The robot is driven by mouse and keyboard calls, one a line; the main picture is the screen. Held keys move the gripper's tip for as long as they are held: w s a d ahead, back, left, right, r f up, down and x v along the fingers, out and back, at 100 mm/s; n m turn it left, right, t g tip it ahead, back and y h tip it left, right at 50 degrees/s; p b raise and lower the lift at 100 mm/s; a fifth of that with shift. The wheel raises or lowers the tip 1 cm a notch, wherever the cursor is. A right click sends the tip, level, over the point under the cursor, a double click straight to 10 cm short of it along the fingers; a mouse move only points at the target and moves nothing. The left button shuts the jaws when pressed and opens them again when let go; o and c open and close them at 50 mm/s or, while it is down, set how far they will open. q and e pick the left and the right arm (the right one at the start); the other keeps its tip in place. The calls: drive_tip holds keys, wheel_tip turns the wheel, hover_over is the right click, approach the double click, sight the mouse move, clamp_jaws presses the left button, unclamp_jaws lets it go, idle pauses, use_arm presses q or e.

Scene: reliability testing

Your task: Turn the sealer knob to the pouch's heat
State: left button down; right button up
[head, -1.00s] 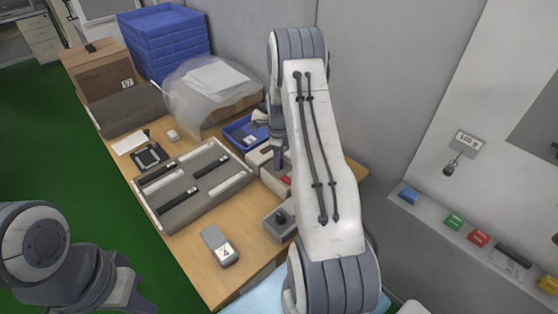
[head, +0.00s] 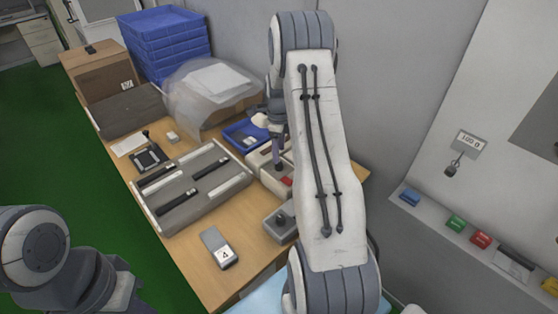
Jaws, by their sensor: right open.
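The sealer looks like a low beige box (head: 257,160) with a red part (head: 287,181), near the table's right edge. My right arm partly hides it. A grey box with a dark round knob (head: 281,220) stands in front of it, partly behind my arm; the knob's setting is too small to read. My right gripper (head: 278,160) points down over the beige box, open, with its tips partly hidden. I cannot tell whether it touches anything. A blue tray (head: 238,140) behind holds small pale items; I cannot make out a pouch. My left arm is at the lower left, its gripper unclear.
A grey rack with black and white strips (head: 178,214) fills the table's middle. A small grey device with a marked label (head: 219,248) lies in front. Blue crates (head: 165,45), a carton (head: 103,72) and a clear bag (head: 200,100) stand behind. A wall ledge (head: 430,225) runs at right.

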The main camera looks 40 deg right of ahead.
drive_tip(key=shift+r+b, duration=0.3)
drive_tip(key=shift+r, duration=2.25)
